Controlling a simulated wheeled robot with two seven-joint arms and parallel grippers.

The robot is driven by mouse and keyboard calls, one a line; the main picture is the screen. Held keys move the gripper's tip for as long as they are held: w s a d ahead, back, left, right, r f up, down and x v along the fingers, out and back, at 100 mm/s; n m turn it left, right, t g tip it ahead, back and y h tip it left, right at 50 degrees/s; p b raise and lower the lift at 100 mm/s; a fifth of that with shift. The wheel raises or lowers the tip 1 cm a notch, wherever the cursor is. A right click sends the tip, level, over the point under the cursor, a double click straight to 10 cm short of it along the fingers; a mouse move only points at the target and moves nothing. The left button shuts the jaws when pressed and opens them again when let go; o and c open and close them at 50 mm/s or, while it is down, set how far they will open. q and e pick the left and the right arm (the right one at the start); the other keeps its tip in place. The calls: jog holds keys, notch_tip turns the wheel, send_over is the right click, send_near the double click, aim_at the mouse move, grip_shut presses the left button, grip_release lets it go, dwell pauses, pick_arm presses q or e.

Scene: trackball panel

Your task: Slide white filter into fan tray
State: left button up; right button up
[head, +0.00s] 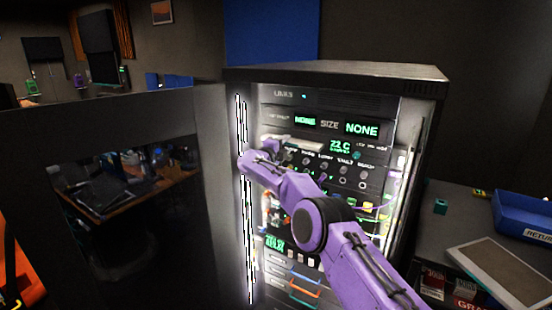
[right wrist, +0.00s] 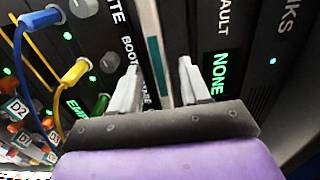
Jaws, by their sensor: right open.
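A pale, flat slab (head: 292,144), which looks like the white filter, sits edge-on at the rack front below the lit NONE displays. I cannot tell how far it is inside the fan tray, which I cannot make out separately. In the right wrist view a pale strip with a teal band (right wrist: 153,52) runs between my fingers. My right gripper (right wrist: 159,82) is open, one finger on each side of that strip. In the head view my right gripper (head: 277,145) is at the rack front, partly hidden by my purple arm. My left gripper is out of view.
The rack (head: 345,72) stands open, its door (head: 212,190) swung left. Cables and plugs (right wrist: 76,71) crowd the panel beside my right gripper. A side table at right holds a white-framed panel (head: 500,268) and a blue bin (head: 525,215).

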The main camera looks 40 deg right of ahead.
jog(key=b+v, duration=0.4)
jog(key=v, duration=0.5)
jog(key=shift+s, duration=0.15)
jog(key=shift+d, duration=0.15)
jog(key=s+a+f+n+t+y+b, duration=0.1)
jog(key=s+a+f+n+t+y, duration=0.25)
jog(key=f, duration=0.75)
jog(key=s+a+f+n+y+b, duration=0.15)
jog(key=a+f+n, duration=0.25)
jog(key=f+n, duration=0.5)
jog(key=s+a+f+n+t+y, duration=0.1)
jog(key=s+a+f+n+y, duration=0.25)
jog(key=f, duration=1.05)
jog(key=s+a+f+n+g+y+b, duration=0.1)
jog(key=s+a+f+n+y, duration=0.15)
jog(key=s+f, duration=0.5)
jog(key=s+a+f+n+g+y+b, duration=0.1)
jog(key=s+a+f+n+g, duration=0.15)
jog(key=s+f, duration=0.55)
jog(key=s+a+f+n+g+b, duration=0.1)
jog(key=s+f, duration=0.3)
jog(key=s, duration=0.8)
jog(key=s+f+n+g+y+b, duration=0.1)
jog(key=s+f+n+g, duration=0.1)
jog(key=s, duration=1.1)
jog(key=shift+a+f+n+g, duration=0.3)
jog(key=shift+a+f+g, duration=0.05)
jog(key=shift+f+g, duration=0.6)
